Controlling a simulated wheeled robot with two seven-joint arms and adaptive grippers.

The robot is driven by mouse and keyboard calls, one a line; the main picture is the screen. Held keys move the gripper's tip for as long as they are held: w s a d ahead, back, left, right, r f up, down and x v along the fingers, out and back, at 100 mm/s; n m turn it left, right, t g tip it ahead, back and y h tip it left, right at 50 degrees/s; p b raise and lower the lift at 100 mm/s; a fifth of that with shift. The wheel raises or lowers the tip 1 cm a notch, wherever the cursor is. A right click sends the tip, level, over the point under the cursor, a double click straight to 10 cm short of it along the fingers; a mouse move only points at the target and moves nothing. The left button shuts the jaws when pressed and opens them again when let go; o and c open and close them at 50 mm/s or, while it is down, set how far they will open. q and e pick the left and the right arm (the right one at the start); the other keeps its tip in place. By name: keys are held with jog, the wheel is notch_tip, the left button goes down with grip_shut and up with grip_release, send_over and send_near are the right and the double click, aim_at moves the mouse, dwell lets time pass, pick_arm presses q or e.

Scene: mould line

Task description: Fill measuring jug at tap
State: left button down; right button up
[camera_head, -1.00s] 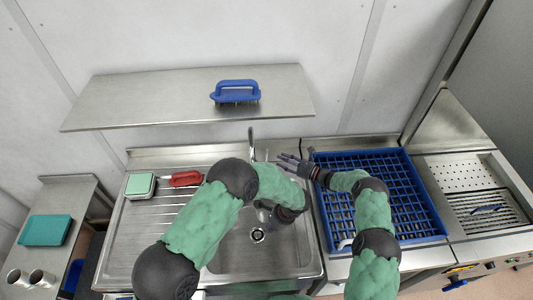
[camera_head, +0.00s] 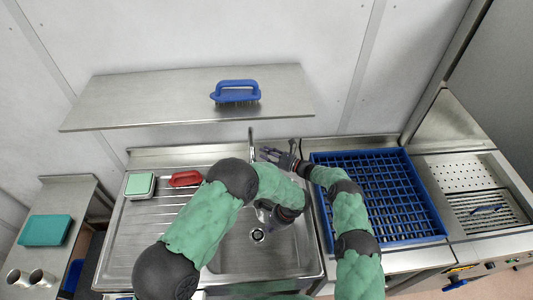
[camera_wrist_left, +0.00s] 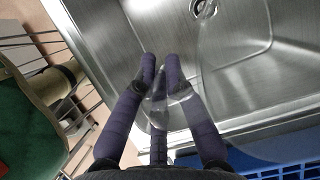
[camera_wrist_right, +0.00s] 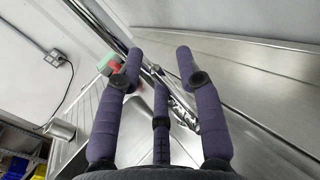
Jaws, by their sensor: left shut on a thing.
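My left gripper (camera_head: 264,210) is low over the sink basin (camera_head: 290,246), mostly hidden by my left arm. In the left wrist view it (camera_wrist_left: 162,88) is shut on the clear measuring jug (camera_wrist_left: 235,75), whose see-through body spreads to the right over the steel basin. The water level in the jug cannot be told. The tap (camera_head: 251,140) stands at the back of the sink. My right gripper (camera_head: 270,154) is beside the tap, just right of it. In the right wrist view its fingers (camera_wrist_right: 160,68) are spread apart, with shiny tap metal (camera_wrist_right: 185,112) between or behind them.
A blue rack (camera_head: 313,195) stands on the counter right of the sink. A red-handled brush (camera_head: 186,178) and a green-and-white box (camera_head: 140,185) lie at the back of the drainer (camera_head: 135,235). A shelf (camera_head: 150,95) with a blue brush (camera_head: 235,90) hangs above.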

grip_shut()
jog(key=shift+s+f+n+t+y, duration=0.2)
jog(key=shift+s+n+t+y, duration=0.2)
jog(key=shift+s+n+y, duration=0.7)
jog(key=shift+s+n+h, duration=0.15)
jog(key=shift+n+h, duration=0.15)
jog(key=shift+n, duration=0.1)
jog(key=shift+o, duration=2.1)
grip_release()
notch_tip(320, 180, up, 10)
